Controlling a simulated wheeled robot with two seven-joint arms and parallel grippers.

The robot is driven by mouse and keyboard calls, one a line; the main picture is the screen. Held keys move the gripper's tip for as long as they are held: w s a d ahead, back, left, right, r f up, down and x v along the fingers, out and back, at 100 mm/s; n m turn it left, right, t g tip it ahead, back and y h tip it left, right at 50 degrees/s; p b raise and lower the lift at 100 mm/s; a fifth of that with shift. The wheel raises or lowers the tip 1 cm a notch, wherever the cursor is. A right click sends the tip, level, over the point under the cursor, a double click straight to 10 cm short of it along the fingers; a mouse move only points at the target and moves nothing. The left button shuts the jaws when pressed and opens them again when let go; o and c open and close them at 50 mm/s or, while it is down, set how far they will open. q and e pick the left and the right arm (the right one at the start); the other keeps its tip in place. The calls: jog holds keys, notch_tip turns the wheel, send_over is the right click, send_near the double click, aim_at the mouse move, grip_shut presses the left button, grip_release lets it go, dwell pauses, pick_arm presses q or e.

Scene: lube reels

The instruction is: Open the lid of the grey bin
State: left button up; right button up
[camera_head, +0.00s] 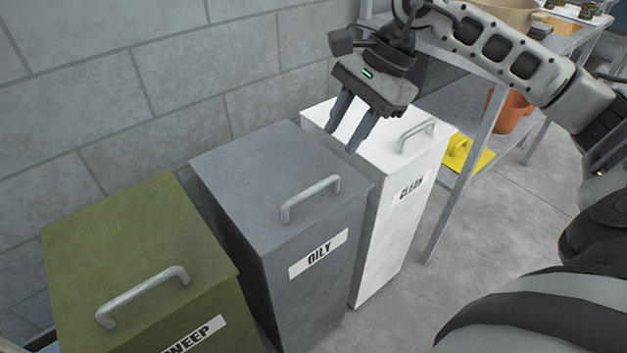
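The grey bin (315,292) stands in the middle of three bins and bears an "OILY" label (318,254). Its flat lid (250,172) lies shut, with a pale bar handle (311,197) near the front edge. My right gripper (343,140) hangs above the back right part of the grey lid and the near side of the white bin, pointing down. Its two fingers are apart with nothing between them. It is up and to the right of the handle; whether a fingertip touches anything is unclear. My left gripper is out of view.
A green bin (140,262) labelled "SWEEP" stands at the left, a white bin (388,225) labelled "CLEAN" at the right. A block wall (120,90) is behind. A metal shelf (458,200) stands right, with an orange pot (511,110) and a yellow object (459,150).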

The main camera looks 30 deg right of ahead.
aim_at(310, 190)
jog(key=x, duration=1.1)
jog(key=shift+a+f, duration=0.2)
jog(key=shift+f, duration=0.05)
grip_shut()
jog(key=shift+r, duration=0.1)
